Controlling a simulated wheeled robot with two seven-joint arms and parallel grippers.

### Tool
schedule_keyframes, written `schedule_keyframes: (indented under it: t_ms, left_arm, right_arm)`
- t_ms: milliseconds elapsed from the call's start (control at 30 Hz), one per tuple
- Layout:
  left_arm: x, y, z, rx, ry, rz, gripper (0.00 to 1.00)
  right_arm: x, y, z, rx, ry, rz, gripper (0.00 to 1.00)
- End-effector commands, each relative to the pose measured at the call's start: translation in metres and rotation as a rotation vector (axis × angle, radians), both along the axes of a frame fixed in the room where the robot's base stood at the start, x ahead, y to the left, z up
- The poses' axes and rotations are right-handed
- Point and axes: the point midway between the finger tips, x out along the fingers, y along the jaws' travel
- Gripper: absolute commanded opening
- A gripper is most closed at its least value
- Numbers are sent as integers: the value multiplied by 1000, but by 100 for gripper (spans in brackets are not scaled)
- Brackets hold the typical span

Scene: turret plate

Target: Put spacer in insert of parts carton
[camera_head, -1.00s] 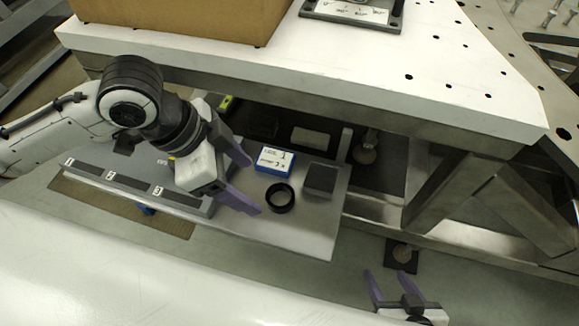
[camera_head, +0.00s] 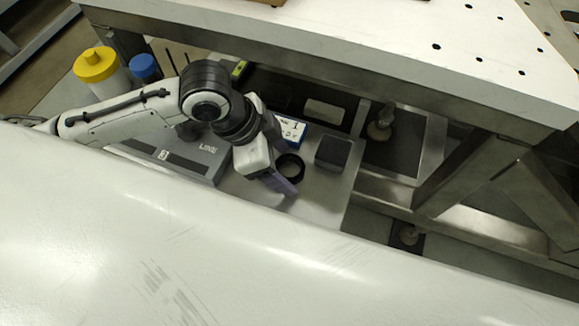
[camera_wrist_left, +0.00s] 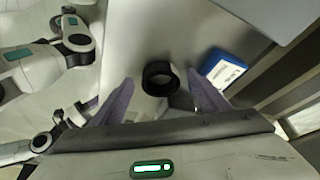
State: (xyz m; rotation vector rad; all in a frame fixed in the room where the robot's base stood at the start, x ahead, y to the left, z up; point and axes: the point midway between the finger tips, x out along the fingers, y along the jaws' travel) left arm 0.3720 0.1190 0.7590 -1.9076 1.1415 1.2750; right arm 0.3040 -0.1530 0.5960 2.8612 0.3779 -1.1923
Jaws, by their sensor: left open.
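The spacer looks to be the black ring (camera_head: 291,166) lying on the grey lower shelf (camera_head: 325,195). It also shows in the left wrist view (camera_wrist_left: 160,78), flat, with its round hole facing up. My left gripper (camera_head: 283,157) is open and empty over the ring. In the left wrist view its purple fingers (camera_wrist_left: 160,92) stand on either side of the ring, apart from it. The parts carton is almost wholly beyond the top edge of the head view, and its insert is not visible. My right gripper cannot be made out.
A blue box with a white label (camera_head: 290,130) and a dark block (camera_head: 333,152) stand close to the ring. A grey numbered rack (camera_head: 180,158) lies to the left. The white tabletop (camera_head: 400,40) overhangs the shelf. A yellow-lidded container (camera_head: 97,66) stands at far left.

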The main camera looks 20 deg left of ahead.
Motion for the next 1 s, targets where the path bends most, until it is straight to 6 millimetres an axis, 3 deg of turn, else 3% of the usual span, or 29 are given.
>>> schedule_keyframes:
  t_ms: [167,433,467,767,1000]
  left_arm:
    - [0,0,0,0,0,0,69]
    - [0,0,1,0,-1,0,25]
    - [0,0,1,0,-1,0,23]
    - [1,0,10,-2,-3,1,23]
    - [2,0,56,-1,-6,0,23]
  right_arm:
    - [2,0,2,1,-5,0,54]
    - [2,0,3,2,-6,-1,54]
    - [2,0,3,2,-6,-1,54]
    - [2,0,5,3,-5,-2,54]
    - [-1,-1,13,4,-2,-7,54]
